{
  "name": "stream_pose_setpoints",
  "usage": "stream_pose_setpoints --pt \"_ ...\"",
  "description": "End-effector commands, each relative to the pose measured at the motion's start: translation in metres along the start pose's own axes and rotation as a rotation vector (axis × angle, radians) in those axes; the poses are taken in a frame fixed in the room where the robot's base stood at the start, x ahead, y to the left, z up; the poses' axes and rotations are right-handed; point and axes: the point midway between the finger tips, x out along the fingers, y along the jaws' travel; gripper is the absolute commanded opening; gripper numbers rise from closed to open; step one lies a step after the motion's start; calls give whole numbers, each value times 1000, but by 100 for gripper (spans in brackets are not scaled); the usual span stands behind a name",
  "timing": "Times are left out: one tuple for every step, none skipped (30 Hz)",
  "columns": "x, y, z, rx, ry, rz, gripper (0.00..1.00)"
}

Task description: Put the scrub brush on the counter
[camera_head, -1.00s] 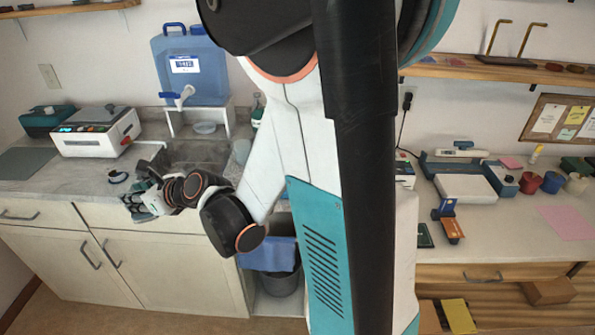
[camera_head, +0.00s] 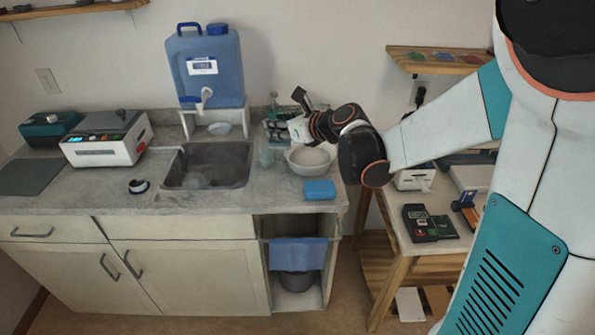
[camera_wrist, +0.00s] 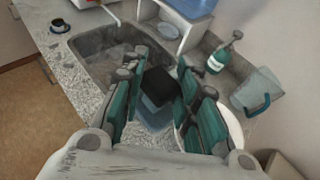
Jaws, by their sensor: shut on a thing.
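My gripper (camera_head: 281,131) is over the back right of the counter (camera_head: 80,190), right of the sink (camera_head: 208,166) and close to a white bowl (camera_head: 309,160). In the wrist view, my gripper's fingers (camera_wrist: 160,100) are shut on a dark block, which seems to be the scrub brush (camera_wrist: 160,82). The fingers hide parts of it, and its bristles cannot be made out. A bluish shape shows just below the block; I cannot tell whether it belongs to it.
A green bottle (camera_wrist: 217,60) and a clear container (camera_wrist: 256,92) stand near the gripper. A blue sponge (camera_head: 319,189) lies at the counter's front right. A small black cup (camera_head: 138,186) is left of the sink. A blue water jug (camera_head: 207,70) stands behind the sink. The front-left counter has free room.

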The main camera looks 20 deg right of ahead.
Motion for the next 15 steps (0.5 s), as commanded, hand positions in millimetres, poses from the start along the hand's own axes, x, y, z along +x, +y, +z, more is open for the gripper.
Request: stream_pose_setpoints --pt "-1 -2 18 -4 -2 14 0" --pt "-1 -3 25 -10 -3 22 0" --pt "-1 -4 32 -13 -5 30 0" --pt "0 -5 36 -15 -7 34 0" --pt "0 -5 38 -17 -7 38 0" --pt "2 -6 37 -20 -8 42 0" --pt "4 -6 35 -21 -8 43 0" --pt "6 -6 31 -22 -8 44 0" --pt "9 -6 23 -22 -8 45 0" --pt "12 -6 16 -22 -8 45 0" --pt "14 -6 9 -22 -8 45 0" --pt "18 -6 -1 -22 -8 44 0" --pt "22 -6 -8 -22 -8 44 0" --pt "24 -6 -15 -21 -8 44 0" --pt "28 -6 -24 -21 -9 44 0"
